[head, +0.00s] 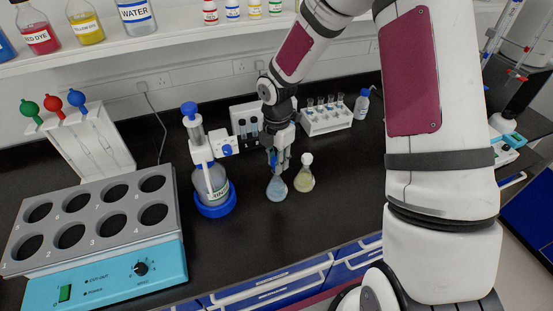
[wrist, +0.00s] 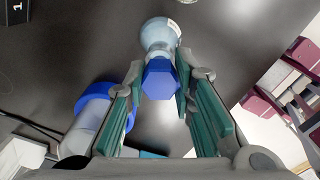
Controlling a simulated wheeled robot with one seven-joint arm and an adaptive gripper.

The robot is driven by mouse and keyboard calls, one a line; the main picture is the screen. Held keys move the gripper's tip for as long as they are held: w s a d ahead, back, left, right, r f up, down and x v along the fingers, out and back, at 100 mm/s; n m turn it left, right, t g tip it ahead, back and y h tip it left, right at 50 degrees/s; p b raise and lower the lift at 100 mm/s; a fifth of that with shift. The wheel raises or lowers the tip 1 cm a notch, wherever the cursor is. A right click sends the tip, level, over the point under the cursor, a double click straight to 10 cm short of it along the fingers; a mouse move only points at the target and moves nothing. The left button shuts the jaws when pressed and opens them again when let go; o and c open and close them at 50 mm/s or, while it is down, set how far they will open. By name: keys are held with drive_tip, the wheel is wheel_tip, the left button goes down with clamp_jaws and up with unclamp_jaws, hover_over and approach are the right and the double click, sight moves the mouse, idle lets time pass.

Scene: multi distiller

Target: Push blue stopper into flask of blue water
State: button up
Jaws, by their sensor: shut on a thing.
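The flask of blue water (head: 276,190) stands on the black bench in the head view, and its round body shows at the top of the wrist view (wrist: 158,32). My gripper (head: 281,158) is directly above it, pointing down. In the wrist view my gripper (wrist: 160,78) is shut on the blue stopper (wrist: 159,80), a hexagonal blue head between the fingertips. The stopper lines up with the flask's neck and hides part of it. I cannot tell how deep it sits in the neck.
A flask of yellowish liquid (head: 304,180) with a white stopper stands close on the right. A rack of tubes (head: 326,119) is behind. A heating block (head: 100,240) fills the front left. Bench in front of the flasks is clear.

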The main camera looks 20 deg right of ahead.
drive_tip(key=shift+f, duration=0.6)
drive_tip(key=o, duration=0.8)
wheel_tip(320, 180, up, 12)
drive_tip(key=shift+r, duration=0.1)
idle(0.5)
